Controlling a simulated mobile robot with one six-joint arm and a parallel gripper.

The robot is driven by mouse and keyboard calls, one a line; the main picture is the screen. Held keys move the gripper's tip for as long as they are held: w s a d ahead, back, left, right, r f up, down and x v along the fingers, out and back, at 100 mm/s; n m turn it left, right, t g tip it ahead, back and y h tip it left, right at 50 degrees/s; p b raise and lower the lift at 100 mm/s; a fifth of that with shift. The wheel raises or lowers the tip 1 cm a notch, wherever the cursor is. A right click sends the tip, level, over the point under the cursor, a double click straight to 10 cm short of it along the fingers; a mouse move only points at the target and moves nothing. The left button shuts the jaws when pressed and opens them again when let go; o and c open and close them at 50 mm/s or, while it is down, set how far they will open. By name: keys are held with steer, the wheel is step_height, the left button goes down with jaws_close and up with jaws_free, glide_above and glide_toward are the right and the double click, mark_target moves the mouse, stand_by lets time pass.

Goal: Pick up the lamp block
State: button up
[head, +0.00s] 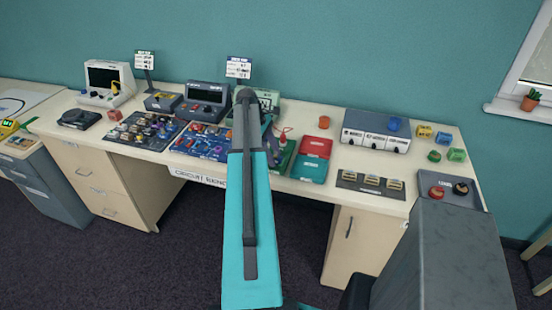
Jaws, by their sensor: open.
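No block can be read as the lamp block at this size. My arm reaches up the middle of the head view.
The bench (330,198) holds two component boards (203,141), a grey drawer unit (376,136), red and teal cases (312,157), a dark strip of modules (370,185) and a tray with red and black knobs (450,190). An orange cup (324,122) stands behind the cases. Bare bench surface shows between them.

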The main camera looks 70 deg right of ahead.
jaws_close()
steer(key=shift+r, duration=0.2)
steer(key=shift+r+b, duration=0.9)
steer(key=shift+r, duration=0.55)
steer(key=s+a+r+b, duration=0.1)
steer(key=s+a+b, duration=0.1)
steer(key=a, duration=0.5)
steer(key=s+a+b, duration=0.2)
steer(key=s+a, duration=0.1)
steer(key=a, duration=0.5)
steer(key=shift+r, duration=0.35)
steer(key=shift+s+r, duration=0.1)
steer(key=shift+r, duration=0.15)
steer(key=shift+r+p, duration=0.35)
steer(key=shift+p, duration=0.15)
steer(key=shift+r+p, duration=0.95)
steer(key=shift+p, duration=0.25)
